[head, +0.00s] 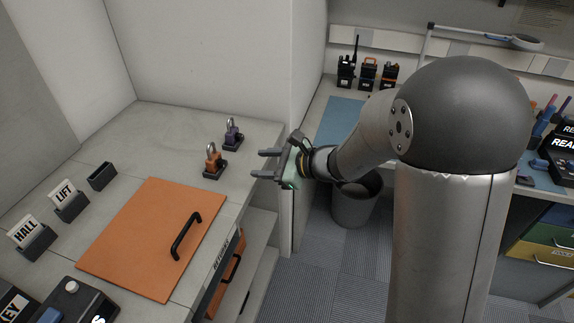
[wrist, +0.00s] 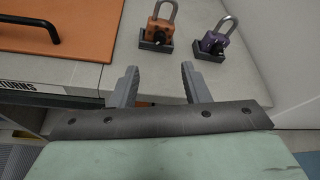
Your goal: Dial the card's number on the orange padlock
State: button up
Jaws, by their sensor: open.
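The orange padlock (head: 214,158) stands upright in a dark holder at the right part of the grey counter, its shackle up. It also shows at the top of the wrist view (wrist: 161,29). A purple padlock (head: 232,133) stands behind it in a similar holder and shows to its right in the wrist view (wrist: 215,40). My gripper (head: 262,164) is open and empty, to the right of the padlocks and apart from both. In the wrist view its fingers (wrist: 158,84) point toward the counter edge, short of the padlocks. The dial digits are too small to read.
Cards reading HALL (head: 27,231) and LIFT (head: 65,193) stand in dark holders; a third holder (head: 102,176) looks empty. An orange panel with a black handle (head: 150,240) lies on the counter. Radios (head: 368,74) stand on the back desk. A bin (head: 354,203) is on the floor.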

jog(key=v, duration=0.6)
jog(key=shift+s, duration=0.1)
dwell(0.3)
jog(key=s+d+f+n+g+h, duration=0.2)
jog(key=s+d+n+g+h, duration=0.1)
jog(key=s+n, duration=0.4)
jog(key=s+d+f+n+g+h, duration=0.1)
jog(key=s+d+n+g+h, duration=0.2)
jog(key=s, duration=0.6)
jog(key=s+d+n+h, duration=0.3)
jog(key=d+n, duration=0.1)
jog(key=d, duration=0.1)
jog(key=s+d+f+n+t+h, duration=0.1)
jog(key=s+d+n+h, duration=0.2)
jog(key=d+n, duration=0.1)
jog(key=shift+s+d+f+h, duration=0.3)
jog(key=shift+d+h, duration=0.1)
jog(key=shift+d, duration=0.5)
